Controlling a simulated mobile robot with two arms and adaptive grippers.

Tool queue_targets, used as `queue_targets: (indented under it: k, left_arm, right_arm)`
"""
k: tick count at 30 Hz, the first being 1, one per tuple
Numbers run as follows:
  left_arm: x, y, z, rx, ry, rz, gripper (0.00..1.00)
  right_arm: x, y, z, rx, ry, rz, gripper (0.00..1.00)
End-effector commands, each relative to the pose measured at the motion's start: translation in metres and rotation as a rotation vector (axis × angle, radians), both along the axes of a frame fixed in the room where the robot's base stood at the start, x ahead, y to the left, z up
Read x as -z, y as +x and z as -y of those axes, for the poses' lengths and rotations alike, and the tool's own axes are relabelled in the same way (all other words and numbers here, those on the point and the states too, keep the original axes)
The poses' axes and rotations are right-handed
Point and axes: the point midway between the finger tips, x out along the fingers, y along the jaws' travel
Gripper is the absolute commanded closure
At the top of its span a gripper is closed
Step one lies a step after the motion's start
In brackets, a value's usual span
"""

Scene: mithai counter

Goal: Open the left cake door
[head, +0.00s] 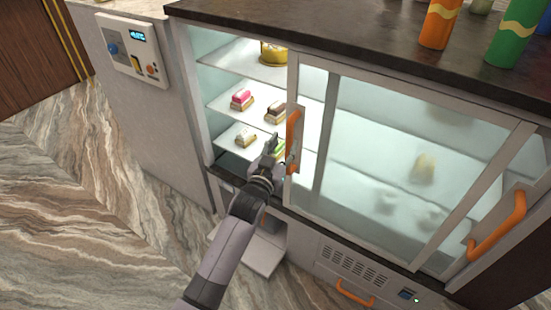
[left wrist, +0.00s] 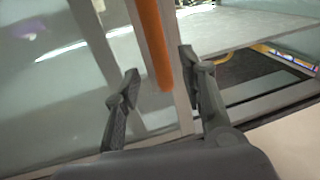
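The left cake door (head: 314,125) is a sliding glass pane in a pale frame. It stands slid to the right, leaving the left part of the case open. Its upright orange handle (head: 293,136) is on the door's left edge. My left gripper (head: 277,150) is in front of the case, just left of the handle's lower part. In the left wrist view the orange handle (left wrist: 151,45) shows between the two spread fingers of the gripper (left wrist: 160,82), with gaps beside it. I see no clear contact. My right gripper is not in view.
Small cakes (head: 242,99) sit on the shelves in the open part. The right door's orange handle (head: 498,228) is at the right. Orange (head: 440,22) and green (head: 512,38) containers stand on the dark counter top. A control panel (head: 132,50) is at the left.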

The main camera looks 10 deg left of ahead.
Motion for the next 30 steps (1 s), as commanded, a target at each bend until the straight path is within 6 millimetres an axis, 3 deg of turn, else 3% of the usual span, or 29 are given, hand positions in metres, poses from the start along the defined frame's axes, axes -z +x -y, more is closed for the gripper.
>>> queue_targets:
  k: [6,11,27,30]
  left_arm:
    - [0.001,-0.043,-0.006,0.000,0.000,-0.002,0.62]
    - [0.000,-0.059,-0.009,0.000,0.001,0.000,0.62]
    - [-0.001,-0.063,-0.010,0.000,0.001,0.001,0.62]
    - [0.007,-0.064,-0.010,0.001,0.003,-0.012,0.62]
  right_arm:
    - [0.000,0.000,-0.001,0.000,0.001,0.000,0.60]
    - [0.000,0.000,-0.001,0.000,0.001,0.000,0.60]
    - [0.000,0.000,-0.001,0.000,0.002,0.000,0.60]
    - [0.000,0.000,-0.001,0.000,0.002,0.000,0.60]
